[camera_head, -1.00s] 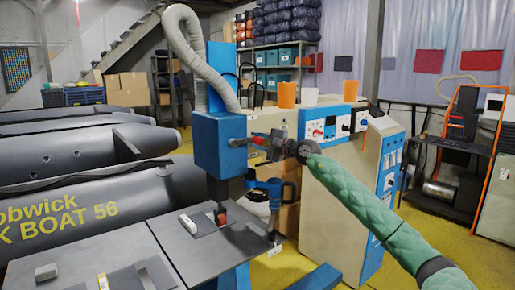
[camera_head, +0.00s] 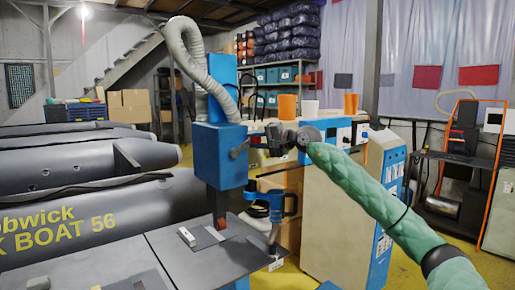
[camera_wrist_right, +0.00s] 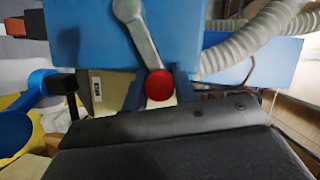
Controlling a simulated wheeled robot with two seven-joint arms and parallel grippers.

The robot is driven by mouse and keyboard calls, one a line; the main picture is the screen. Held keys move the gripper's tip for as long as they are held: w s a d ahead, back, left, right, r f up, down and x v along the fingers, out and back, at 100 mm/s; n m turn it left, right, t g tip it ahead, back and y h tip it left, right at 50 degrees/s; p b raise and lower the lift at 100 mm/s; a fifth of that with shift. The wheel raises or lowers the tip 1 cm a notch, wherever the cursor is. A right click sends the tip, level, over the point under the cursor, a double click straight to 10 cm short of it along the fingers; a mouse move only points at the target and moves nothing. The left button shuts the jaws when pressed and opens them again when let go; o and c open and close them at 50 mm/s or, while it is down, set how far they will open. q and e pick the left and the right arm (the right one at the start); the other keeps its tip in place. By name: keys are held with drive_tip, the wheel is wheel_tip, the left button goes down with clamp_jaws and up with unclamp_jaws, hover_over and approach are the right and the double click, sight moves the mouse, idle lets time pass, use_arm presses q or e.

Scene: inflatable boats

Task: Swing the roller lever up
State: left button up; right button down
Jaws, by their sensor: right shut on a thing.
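The roller lever (camera_head: 238,149) is a grey arm on the side of the blue machine head (camera_head: 219,158). In the right wrist view the lever (camera_wrist_right: 138,32) slants down across the blue housing to a round red knob (camera_wrist_right: 159,85). My right gripper (camera_head: 267,138) reaches in from the right on its green-sleeved arm. Its blue fingers (camera_wrist_right: 159,92) are shut on the knob, one on each side. In the head view the gripper hides most of the knob. The red roller (camera_head: 220,213) is below the head, over the work table (camera_head: 175,250). My left gripper is not in view.
A ribbed grey hose (camera_head: 190,55) rises from the machine. A control cabinet (camera_head: 335,200) with cups on top stands just behind my right arm. Dark inflatable boats (camera_head: 90,210) fill the left. Yellow floor shows at the lower right.

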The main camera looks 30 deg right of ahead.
drive_tip(key=shift+a+r+n, duration=0.3)
drive_tip(key=shift+r+n, duration=0.3)
drive_tip(key=shift+r, duration=0.05)
drive_tip(key=c, duration=1.3)
unclamp_jaws()
drive_tip(key=shift+a, duration=0.1)
drive_tip(key=shift+c, duration=0.2)
drive_tip(key=shift+o, duration=1)
drive_tip(key=shift+a, duration=0.1)
drive_tip(key=shift+h, duration=0.3)
drive_tip(key=shift+f, duration=0.1)
